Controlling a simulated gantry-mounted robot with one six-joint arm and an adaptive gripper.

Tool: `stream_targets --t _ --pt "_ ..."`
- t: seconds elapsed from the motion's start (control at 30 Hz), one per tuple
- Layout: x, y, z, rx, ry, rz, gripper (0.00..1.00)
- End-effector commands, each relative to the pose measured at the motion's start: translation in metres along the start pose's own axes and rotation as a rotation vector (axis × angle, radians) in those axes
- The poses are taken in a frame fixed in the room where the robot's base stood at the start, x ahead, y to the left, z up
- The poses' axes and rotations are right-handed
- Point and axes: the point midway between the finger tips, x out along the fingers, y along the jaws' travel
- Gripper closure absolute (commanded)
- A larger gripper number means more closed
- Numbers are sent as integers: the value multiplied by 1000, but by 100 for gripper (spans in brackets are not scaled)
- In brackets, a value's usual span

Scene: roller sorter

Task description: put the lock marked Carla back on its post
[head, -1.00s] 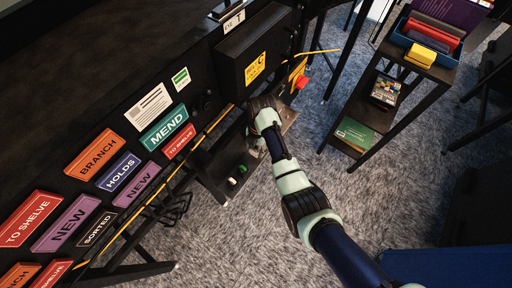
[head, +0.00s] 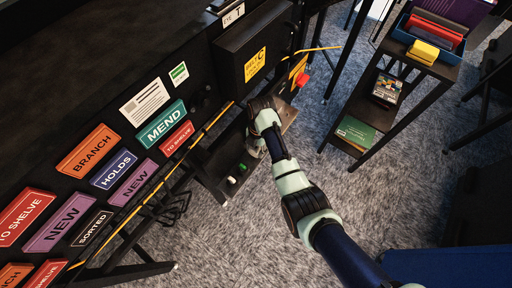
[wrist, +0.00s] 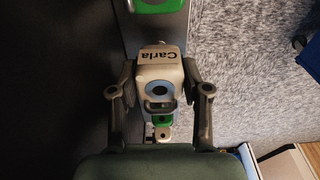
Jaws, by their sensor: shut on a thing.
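The pale lock marked Carla (wrist: 158,71) is between the two fingers of my gripper (wrist: 159,84) in the wrist view. Its name reads upside down there, and a blue ring shows on its face. My gripper is shut on it. In the head view my gripper (head: 257,140) is low beside the dark sorter frame, and the lock is hard to make out. A green part (wrist: 162,133) shows just below the lock in the wrist view, and another green part (wrist: 158,5) is at the top edge. I cannot tell which post is the lock's, or whether the lock touches one.
A green knob (head: 231,180) and a white knob (head: 242,168) are on the dark ledge left of my gripper. A black box with a yellow label (head: 255,65) and a red button (head: 302,79) are above. A shelf cart (head: 400,118) stands right; carpet lies between.

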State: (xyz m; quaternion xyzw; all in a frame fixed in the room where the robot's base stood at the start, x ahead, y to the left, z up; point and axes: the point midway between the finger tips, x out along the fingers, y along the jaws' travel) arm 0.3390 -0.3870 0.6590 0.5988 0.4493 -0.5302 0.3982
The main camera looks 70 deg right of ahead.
Motion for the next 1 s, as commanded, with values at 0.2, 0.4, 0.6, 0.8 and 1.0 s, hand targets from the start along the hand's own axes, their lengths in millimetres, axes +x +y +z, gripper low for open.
stream_targets --t 0.2,0.4,0.6,0.8,1.0 --pt "9 0 1 0 0 0 93" --pt "16 0 2 0 0 0 93" --pt "21 0 3 -1 0 0 93" --pt "22 0 3 -1 0 0 93" --pt "22 0 3 0 0 0 93"
